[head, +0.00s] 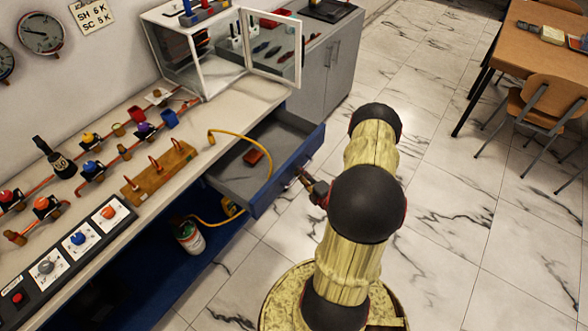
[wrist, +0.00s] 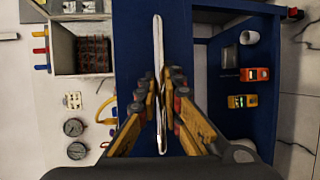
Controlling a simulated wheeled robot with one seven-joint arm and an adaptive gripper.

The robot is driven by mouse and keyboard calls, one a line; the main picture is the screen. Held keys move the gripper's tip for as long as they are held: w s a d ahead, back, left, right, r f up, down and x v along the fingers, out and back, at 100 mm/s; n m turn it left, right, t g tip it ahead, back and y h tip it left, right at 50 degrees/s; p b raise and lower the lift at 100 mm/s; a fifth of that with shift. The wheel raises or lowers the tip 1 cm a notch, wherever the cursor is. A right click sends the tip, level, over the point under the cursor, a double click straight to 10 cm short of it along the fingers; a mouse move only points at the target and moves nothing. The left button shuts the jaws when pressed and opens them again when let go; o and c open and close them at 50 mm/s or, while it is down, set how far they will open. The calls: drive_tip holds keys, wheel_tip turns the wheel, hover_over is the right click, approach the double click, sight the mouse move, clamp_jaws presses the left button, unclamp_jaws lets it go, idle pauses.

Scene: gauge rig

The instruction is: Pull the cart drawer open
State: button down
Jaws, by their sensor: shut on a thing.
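The cart drawer (head: 290,172) is blue with a grey inside and stands well out from under the bench top in the head view. A small red object (head: 254,157) lies in it. In the wrist view the blue drawer front (wrist: 135,40) fills the middle, with a long pale bar handle (wrist: 157,40) running along it. My gripper (wrist: 162,88) is shut on this handle, one finger on each side. In the head view my gripper (head: 304,180) is at the outer face of the drawer front, partly hidden by my arm.
A yellow cable (head: 262,134) runs from the bench top over the drawer and down to a yellow meter (head: 231,207). A white bucket (head: 189,238) stands below. A glass case with its door open (head: 272,45) is on the bench.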

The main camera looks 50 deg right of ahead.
drive_tip(key=shift+s, duration=0.35)
drive_tip(key=c, duration=2.2)
unclamp_jaws()
drive_tip(key=v, duration=1.2)
